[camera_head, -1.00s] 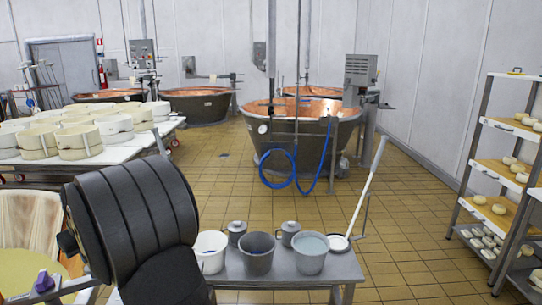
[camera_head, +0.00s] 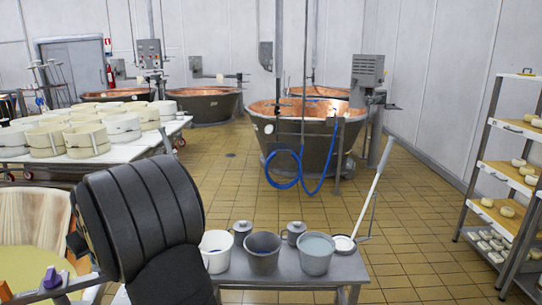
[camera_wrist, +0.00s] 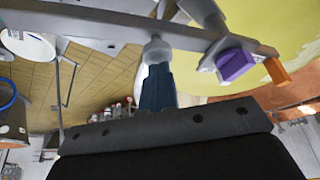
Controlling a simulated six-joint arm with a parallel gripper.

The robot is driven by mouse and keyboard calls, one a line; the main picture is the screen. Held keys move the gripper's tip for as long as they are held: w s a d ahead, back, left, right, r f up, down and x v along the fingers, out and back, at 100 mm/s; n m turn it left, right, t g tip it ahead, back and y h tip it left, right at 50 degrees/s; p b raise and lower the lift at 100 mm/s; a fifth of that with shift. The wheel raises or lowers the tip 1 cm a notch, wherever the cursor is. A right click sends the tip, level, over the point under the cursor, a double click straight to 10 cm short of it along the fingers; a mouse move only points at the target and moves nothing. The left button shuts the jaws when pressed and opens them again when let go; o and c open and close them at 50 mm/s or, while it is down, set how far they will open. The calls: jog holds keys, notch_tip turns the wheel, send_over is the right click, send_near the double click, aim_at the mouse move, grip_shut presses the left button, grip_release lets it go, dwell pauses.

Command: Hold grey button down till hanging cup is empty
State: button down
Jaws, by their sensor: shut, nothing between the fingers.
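In the wrist view my gripper (camera_wrist: 158,88) is shut, with nothing between its fingers. Its tips are at a pale grey round button (camera_wrist: 157,48) on a metal bar (camera_wrist: 105,30); they look touching or nearly so. A purple block (camera_wrist: 236,65) and an orange block (camera_wrist: 277,70) sit beside it. In the head view the purple block (camera_head: 47,280) shows at the lower left, and my dark arm hides my gripper and the grey button. I cannot make out the hanging cup or its contents with certainty in either view.
A yellow surface (camera_head: 30,275) lies below the bar at lower left. A grey bench (camera_head: 300,268) holds several buckets and lidded pots, with a long-handled white dish. Cheese moulds on a table (camera_head: 60,172) are behind my arm; copper vats and an open tiled floor (camera_head: 420,230) lie beyond.

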jog(key=shift+f, duration=0.95)
dwell(2.7)
jog(key=shift+r, duration=3.55)
